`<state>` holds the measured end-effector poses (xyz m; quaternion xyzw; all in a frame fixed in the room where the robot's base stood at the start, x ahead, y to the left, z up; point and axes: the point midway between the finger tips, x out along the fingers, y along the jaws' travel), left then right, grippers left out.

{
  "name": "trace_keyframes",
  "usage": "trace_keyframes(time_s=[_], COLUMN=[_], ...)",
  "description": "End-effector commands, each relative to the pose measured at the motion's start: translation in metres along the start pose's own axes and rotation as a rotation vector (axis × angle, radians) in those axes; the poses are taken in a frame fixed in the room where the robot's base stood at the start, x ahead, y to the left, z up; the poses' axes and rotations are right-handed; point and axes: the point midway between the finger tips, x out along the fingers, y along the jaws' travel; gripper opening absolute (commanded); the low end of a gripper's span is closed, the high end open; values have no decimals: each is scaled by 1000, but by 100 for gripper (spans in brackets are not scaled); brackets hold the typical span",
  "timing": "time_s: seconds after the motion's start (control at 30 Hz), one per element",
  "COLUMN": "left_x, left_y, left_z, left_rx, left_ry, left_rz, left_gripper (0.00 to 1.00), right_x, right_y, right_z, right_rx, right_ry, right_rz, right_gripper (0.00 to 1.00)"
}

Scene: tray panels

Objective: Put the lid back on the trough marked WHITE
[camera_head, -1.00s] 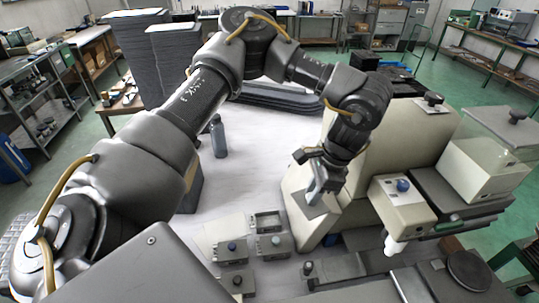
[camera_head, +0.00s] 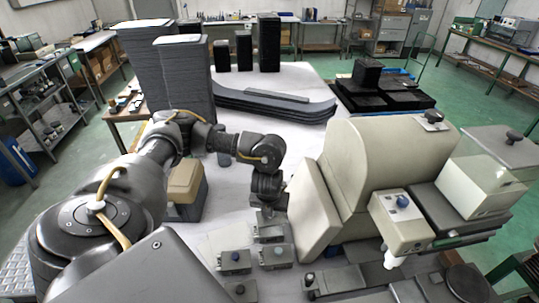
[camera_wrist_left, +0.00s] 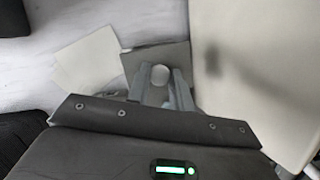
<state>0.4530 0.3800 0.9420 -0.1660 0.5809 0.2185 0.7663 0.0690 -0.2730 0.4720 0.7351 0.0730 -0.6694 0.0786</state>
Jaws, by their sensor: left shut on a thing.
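My left gripper (camera_head: 268,210) is over the back trough (camera_head: 268,232) of a small group of grey troughs. In the left wrist view my left gripper (camera_wrist_left: 160,85) is shut on the round pale knob (camera_wrist_left: 160,75) of a flat grey lid (camera_wrist_left: 143,60). The trough beneath is mostly hidden, and I cannot tell whether the lid touches it. No WHITE marking is legible. My right gripper is not in view.
A large cream machine (camera_head: 385,165) with a slanted front panel (camera_head: 312,210) stands close to the right of my gripper. A tan and grey box (camera_head: 186,188) stands to the left. A pale sheet (camera_wrist_left: 88,60) lies beside the lid. Tall dark stacks (camera_head: 185,80) stand behind.

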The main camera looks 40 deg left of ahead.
Motion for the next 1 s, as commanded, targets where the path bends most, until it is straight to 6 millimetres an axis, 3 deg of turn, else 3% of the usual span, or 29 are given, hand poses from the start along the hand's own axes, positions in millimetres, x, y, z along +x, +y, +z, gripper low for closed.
trace_keyframes(time_s=[0.47, 1.0], left_x=[5, 46], left_y=[4, 4], left_z=[2, -10], left_rx=[54, 53], left_ry=[1, 2], left_rz=[-16, -17], left_gripper=[0, 0], right_x=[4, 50], right_y=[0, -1], right_z=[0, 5], right_rx=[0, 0], right_ry=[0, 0], right_rz=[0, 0], right_gripper=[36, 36])
